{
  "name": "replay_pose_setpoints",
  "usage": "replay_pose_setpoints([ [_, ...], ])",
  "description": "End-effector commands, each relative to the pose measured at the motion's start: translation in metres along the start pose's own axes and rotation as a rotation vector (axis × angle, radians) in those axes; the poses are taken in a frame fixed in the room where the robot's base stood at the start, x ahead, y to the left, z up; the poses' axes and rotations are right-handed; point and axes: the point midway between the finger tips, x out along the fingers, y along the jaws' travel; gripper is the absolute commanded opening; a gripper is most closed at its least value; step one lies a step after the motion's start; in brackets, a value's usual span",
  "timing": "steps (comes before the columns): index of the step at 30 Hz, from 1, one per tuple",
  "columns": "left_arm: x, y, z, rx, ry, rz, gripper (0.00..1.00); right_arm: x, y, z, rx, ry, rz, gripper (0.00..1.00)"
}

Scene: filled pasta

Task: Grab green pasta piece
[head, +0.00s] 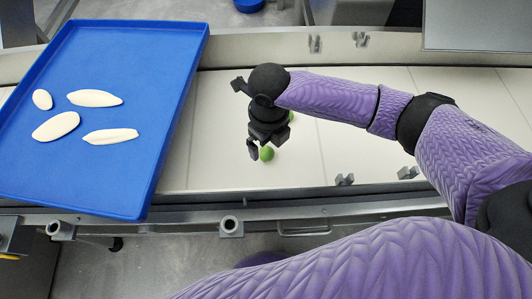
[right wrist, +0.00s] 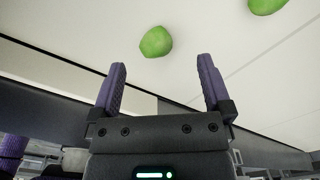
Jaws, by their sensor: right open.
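A green pasta piece (head: 267,154) lies on the white belt, right beside my right gripper (head: 259,153) in the head view. In the right wrist view this rounded green piece (right wrist: 156,42) lies beyond and between the open fingertips, apart from them. My right gripper (right wrist: 162,75) is open and empty there. A second green piece (head: 291,116) shows partly behind my right wrist in the head view. A second green piece also shows at the top right of the right wrist view (right wrist: 267,5), cut by the frame edge. My left gripper is in neither view.
A blue tray (head: 171,125) stands at the left, with several pale flat pieces (head: 95,98) on it. The belt (head: 225,110) between the tray and my right gripper is clear. A metal rail (head: 300,200) runs along the belt's near edge.

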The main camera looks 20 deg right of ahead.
Motion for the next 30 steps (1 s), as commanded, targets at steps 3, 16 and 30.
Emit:
replay_pose_setpoints([
  [3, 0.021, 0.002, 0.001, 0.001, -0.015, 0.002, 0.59, 0.032, 0.004, 0.0, -0.001, 0.007, 0.003, 1.0],
  [16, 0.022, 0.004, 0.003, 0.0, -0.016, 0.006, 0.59, 0.036, 0.004, 0.0, -0.001, 0.0, -0.001, 0.64],
  [30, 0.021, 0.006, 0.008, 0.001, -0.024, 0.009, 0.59, 0.035, 0.003, 0.0, -0.001, 0.0, -0.001, 0.08],
])
